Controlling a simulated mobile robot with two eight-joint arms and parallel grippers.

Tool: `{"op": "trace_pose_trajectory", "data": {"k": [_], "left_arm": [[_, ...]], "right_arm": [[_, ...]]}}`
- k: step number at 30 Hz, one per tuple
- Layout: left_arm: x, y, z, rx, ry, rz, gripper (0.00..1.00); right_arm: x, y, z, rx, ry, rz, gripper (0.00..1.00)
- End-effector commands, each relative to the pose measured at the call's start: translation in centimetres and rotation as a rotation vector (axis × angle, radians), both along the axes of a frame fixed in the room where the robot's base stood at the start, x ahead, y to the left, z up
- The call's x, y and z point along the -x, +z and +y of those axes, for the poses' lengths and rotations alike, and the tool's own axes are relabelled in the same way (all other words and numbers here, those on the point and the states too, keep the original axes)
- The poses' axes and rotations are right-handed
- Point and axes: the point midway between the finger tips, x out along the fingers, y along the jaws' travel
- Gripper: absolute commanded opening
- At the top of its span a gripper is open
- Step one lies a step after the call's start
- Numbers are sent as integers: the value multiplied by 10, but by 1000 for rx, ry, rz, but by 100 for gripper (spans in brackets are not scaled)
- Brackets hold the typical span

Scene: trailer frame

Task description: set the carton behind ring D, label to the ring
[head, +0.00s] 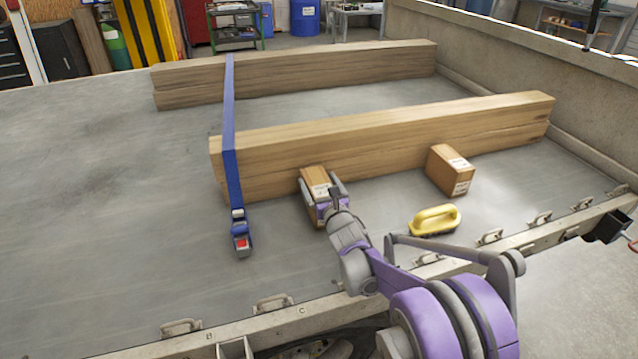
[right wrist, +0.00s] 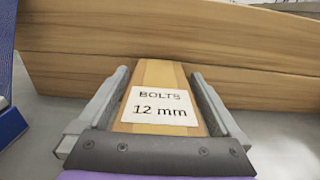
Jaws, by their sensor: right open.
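A brown carton (head: 314,173) stands on the trailer bed close to the front face of the near timber. In the right wrist view the carton (right wrist: 160,72) shows a white label reading "BOLTS 12 mm", facing my wrist camera. My right gripper (head: 322,187) is open, with one finger along each side of this carton; in the wrist view small gaps seem to show. The fingers (right wrist: 158,75) partly hide its sides. Tie-down rings line the near rail; one ring (head: 272,303) sits by a faint letter C. I cannot read a D; my right arm covers the rail beyond. My left gripper is out of view.
A second carton (head: 450,170) with white labels stands to the right. A yellow-handled tool (head: 435,220) lies near the rail. A blue strap (head: 232,170) with a buckle (head: 240,236) crosses the timbers (head: 400,133) left of the gripper. The bed's left side is clear.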

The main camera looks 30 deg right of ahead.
Motion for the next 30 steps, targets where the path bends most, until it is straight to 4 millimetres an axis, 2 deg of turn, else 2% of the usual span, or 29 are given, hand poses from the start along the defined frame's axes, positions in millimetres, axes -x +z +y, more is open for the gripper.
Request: {"op": "trace_pose_trajectory", "data": {"k": [2,5,12,18,24,30], "left_arm": [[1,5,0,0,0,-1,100],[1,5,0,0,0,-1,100],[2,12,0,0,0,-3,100],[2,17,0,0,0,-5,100],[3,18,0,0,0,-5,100],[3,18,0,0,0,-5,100]], "right_arm": [[0,5,0,0,0,0,100],[14,4,3,0,0,0,100],[64,4,15,0,-1,0,100],[100,4,24,0,-1,0,100],[116,3,28,0,0,0,100],[117,3,28,0,0,0,100]]}}
